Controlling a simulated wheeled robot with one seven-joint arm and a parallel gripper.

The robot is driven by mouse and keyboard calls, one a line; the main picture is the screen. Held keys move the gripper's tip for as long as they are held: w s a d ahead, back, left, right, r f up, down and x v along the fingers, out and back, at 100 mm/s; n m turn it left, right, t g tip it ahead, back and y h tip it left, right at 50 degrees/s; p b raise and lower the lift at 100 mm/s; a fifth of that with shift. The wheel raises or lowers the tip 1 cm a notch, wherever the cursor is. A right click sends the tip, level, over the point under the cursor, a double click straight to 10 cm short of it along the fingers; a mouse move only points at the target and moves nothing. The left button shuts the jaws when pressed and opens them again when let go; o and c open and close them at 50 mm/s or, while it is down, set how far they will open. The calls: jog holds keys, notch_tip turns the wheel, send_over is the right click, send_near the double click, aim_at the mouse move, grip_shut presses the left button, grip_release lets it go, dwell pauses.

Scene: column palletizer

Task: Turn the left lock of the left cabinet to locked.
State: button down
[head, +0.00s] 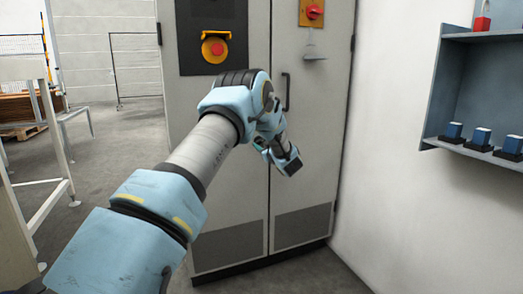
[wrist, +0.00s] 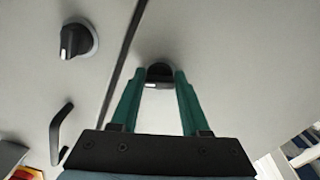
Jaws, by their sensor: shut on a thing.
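The cabinet (head: 298,205) stands ahead in the head view, with two grey doors and a dark seam between them. In the wrist view my gripper (wrist: 159,80) has its two green fingers closed on the sides of a black lock knob (wrist: 158,70). This knob is on the door to the right of the seam, with a pale part at its lower edge. A second black lock knob (wrist: 77,42) with a white pointer mark is on the other door, left of the seam. In the head view my arm hides both knobs and the fingertips.
A black door handle (wrist: 60,127) lies lower left in the wrist view and also shows in the head view (head: 286,92). A red emergency button (head: 215,48) and a red rotary switch (head: 314,12) are higher up. A wall shelf (head: 478,150) with blue items is at the right.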

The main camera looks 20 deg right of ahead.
jog(key=shift+d+r+n+b, duration=0.1)
jog(key=shift+r+n+b, duration=0.05)
jog(key=shift+n+b, duration=6.15)
jog(key=shift+n, duration=0.6)
jog(key=shift+c, duration=1.9)
grip_release()
jog(key=shift+r, duration=0.1)
jog(key=s+d+p, duration=0.1)
jog(key=s+p, duration=0.1)
jog(key=s, duration=0.8)
jog(key=shift+s+d, duration=0.2)
jog(key=shift+s, duration=0.1)
